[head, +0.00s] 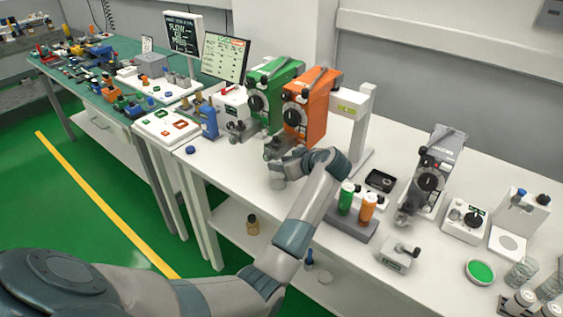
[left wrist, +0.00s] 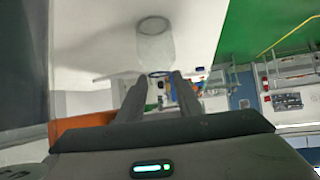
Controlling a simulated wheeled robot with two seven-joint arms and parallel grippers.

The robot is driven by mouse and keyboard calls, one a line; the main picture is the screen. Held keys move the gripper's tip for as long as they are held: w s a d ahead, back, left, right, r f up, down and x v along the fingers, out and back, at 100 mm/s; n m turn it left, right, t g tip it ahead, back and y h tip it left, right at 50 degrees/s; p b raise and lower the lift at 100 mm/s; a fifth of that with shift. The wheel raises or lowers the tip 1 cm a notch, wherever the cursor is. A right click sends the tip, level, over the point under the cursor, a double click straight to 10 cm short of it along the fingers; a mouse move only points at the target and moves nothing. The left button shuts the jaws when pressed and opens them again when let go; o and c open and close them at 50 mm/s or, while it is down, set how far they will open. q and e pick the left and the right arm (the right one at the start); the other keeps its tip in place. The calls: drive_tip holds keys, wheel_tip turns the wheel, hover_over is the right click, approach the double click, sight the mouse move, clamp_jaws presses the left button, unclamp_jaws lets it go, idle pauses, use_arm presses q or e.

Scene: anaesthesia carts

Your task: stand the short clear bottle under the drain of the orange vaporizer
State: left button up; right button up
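The orange vaporizer (head: 306,108) stands on the white table beside a green one. Its lower front and drain are partly hidden behind my left gripper (head: 280,174). In the left wrist view the fingers of my left gripper (left wrist: 159,76) close around the neck end of the short clear bottle (left wrist: 155,47), where a blue ring shows. The bottle's round base points at the white tabletop; I cannot tell whether it touches. In the head view the bottle (head: 277,184) is a faint pale shape under the gripper, in front of the vaporizer. My right gripper is out of view.
The green vaporizer (head: 272,86) and a white device (head: 233,108) stand left of it. A rack with a green and an orange bottle (head: 347,219) and a grey vaporizer (head: 435,172) stand to the right.

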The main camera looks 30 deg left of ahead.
use_arm(q)
drive_tip(key=shift+o, duration=0.6)
drive_tip(key=shift+r, duration=0.1)
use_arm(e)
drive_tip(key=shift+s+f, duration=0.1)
use_arm(q)
drive_tip(key=shift+s+d+r, duration=0.1)
drive_tip(key=shift+d+r, duration=0.15)
drive_tip(key=shift+d, duration=0.15)
drive_tip(key=b+v, duration=0.2)
drive_tip(key=v, duration=0.9)
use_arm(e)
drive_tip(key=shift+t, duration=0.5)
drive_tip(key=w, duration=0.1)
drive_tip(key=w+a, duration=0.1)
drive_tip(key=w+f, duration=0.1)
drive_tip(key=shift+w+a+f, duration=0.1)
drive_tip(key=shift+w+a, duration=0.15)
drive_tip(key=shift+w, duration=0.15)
use_arm(q)
drive_tip(key=shift+r, duration=0.1)
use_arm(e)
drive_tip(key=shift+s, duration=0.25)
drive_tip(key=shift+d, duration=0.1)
